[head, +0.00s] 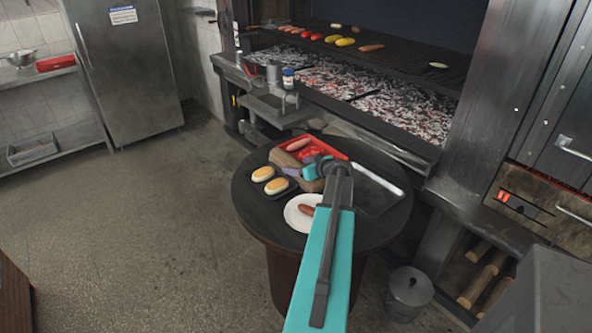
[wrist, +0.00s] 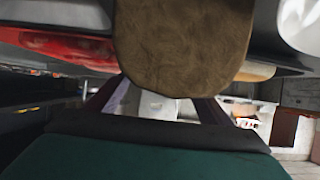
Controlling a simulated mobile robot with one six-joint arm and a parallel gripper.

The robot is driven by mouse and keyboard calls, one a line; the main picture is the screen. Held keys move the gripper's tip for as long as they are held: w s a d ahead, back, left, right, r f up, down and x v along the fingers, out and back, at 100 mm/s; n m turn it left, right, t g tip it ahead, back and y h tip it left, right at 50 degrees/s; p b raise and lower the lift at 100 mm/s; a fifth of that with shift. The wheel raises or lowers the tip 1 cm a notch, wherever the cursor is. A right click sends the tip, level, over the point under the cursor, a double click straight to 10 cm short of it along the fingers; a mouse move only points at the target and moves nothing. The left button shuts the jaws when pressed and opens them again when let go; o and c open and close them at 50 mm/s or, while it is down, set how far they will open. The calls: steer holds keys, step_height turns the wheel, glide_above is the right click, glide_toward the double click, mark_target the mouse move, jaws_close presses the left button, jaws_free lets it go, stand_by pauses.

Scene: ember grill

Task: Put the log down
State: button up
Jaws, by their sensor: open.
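The log is a brown wooden piece (head: 284,159) lying on the round dark table (head: 258,212), partly hidden by my gripper. In the wrist view its rounded end (wrist: 185,45) fills the top middle, very close. My gripper (head: 302,172) is at the log, low over the table. Its two fingers (wrist: 160,105) are spread in the wrist view. Whether they still touch the log's sides cannot be told.
Around the log are a red tray (head: 335,152) with sausages, a dark tray with buns (head: 276,186), and a white plate (head: 296,224) with a sausage. The grill with glowing coals (head: 400,113) is behind. More logs (head: 478,285) lie in a lower compartment at right.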

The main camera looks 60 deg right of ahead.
mark_target(298, 164)
steer(key=shift+r, duration=0.1)
jaws_close()
steer(key=shift+r, duration=0.15)
stand_by(0.3)
steer(key=shift+r+b, duration=1.25)
steer(key=shift+r, duration=3.6)
